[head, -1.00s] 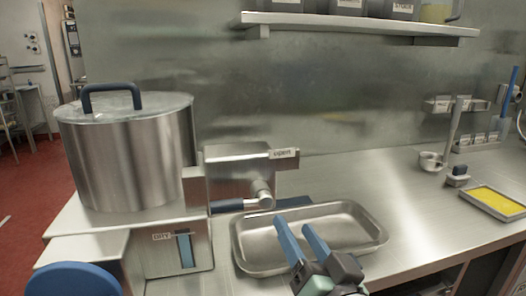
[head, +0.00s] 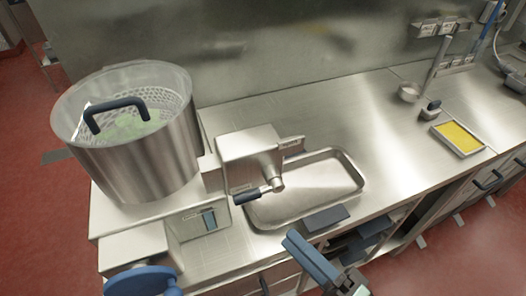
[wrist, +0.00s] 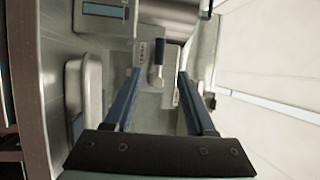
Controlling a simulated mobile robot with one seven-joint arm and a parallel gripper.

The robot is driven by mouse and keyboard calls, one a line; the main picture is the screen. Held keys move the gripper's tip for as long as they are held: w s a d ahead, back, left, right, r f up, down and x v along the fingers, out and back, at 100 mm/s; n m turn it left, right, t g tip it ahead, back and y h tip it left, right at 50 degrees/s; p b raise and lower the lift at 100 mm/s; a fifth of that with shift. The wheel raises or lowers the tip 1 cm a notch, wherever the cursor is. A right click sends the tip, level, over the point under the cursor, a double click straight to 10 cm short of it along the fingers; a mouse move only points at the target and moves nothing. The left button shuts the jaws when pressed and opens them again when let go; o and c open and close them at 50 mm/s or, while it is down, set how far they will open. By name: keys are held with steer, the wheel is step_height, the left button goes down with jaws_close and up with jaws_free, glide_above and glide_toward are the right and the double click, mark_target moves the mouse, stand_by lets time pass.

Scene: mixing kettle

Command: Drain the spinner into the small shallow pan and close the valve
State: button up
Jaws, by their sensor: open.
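The spinner (head: 130,150) is a large steel pot at the left in the head view, with a clear lid and a dark blue lid handle. Green contents show through the lid. The valve body (head: 250,153) juts from its right side; its lever has a dark blue grip (head: 247,197) pointing left. The small shallow pan (head: 325,181) sits on the counter under and right of the valve. I see no liquid in its visible part. My gripper (head: 292,240) is open and empty, in front of the pan, apart from the lever. Its two blue fingers also show in the wrist view.
A blue round knob (head: 143,281) is at the front left. A tray of yellow material (head: 459,138) and a small cup (head: 409,92) stand at the right. The counter (head: 375,115) between pan and cup is clear. Cabinets with handles are below the counter edge.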

mark_target(249, 198)
steer(key=p+x, duration=0.2)
steer(key=x, duration=1)
steer(key=shift+w+a+r, duration=0.1)
steer(key=shift+w, duration=0.05)
steer(key=shift+w+a, duration=0.1)
steer(key=shift+w, duration=0.05)
jaws_close()
